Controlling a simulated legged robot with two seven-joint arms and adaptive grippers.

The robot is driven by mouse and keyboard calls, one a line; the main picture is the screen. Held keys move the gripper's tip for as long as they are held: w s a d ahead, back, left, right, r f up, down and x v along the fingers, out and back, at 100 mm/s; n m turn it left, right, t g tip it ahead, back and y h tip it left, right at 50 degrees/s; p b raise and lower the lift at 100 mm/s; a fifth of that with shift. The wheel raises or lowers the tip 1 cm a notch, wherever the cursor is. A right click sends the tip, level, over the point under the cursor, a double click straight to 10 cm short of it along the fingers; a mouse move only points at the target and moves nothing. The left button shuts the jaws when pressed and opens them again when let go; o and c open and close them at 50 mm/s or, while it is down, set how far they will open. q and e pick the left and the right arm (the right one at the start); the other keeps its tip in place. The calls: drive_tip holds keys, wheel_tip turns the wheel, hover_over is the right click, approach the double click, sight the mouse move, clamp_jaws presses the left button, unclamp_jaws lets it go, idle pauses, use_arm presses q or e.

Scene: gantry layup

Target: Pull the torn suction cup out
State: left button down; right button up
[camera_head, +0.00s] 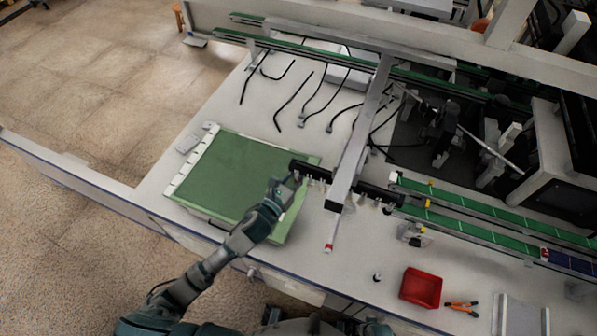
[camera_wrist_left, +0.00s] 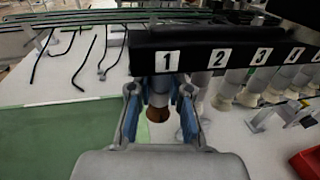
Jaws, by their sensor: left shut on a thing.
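A black bar (camera_head: 372,192) hangs under the gantry arm with a row of suction cups below it. In the left wrist view the bar (camera_wrist_left: 205,46) carries number labels 1, 2, 3 and 4. My left gripper (camera_head: 285,183) is at the bar's left end. In the wrist view its blue-padded fingers (camera_wrist_left: 160,100) are shut around the suction cup (camera_wrist_left: 158,114) under label 1, which is still below the bar. This cup looks reddish brown, and its tear cannot be made out. Pale cups (camera_wrist_left: 222,101) hang under the other labels. My right gripper is not in view.
A green mat (camera_head: 230,172) lies below and left of the bar. A red bin (camera_head: 421,288) and orange-handled pliers (camera_head: 462,308) lie at the front right. Green conveyor rails (camera_head: 480,208) run along the right. The bench between mat and bin is mostly clear.

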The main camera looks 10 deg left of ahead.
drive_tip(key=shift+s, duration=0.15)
use_arm(q)
drive_tip(key=shift+f, duration=0.15)
drive_tip(key=shift+s+f+b, duration=0.1)
drive_tip(key=shift+f+b, duration=0.2)
drive_tip(key=shift+f, duration=0.2)
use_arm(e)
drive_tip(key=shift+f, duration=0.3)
use_arm(q)
drive_tip(key=shift+f+b, duration=0.35)
drive_tip(key=shift+f, duration=0.3)
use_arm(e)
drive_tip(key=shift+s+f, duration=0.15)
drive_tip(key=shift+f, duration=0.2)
use_arm(q)
drive_tip(key=shift+f, duration=0.35)
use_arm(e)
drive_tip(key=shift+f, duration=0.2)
use_arm(q)
wheel_tip(320, 180, down, 4)
drive_tip(key=shift+r+b, duration=0.2)
drive_tip(key=shift+b, duration=0.9)
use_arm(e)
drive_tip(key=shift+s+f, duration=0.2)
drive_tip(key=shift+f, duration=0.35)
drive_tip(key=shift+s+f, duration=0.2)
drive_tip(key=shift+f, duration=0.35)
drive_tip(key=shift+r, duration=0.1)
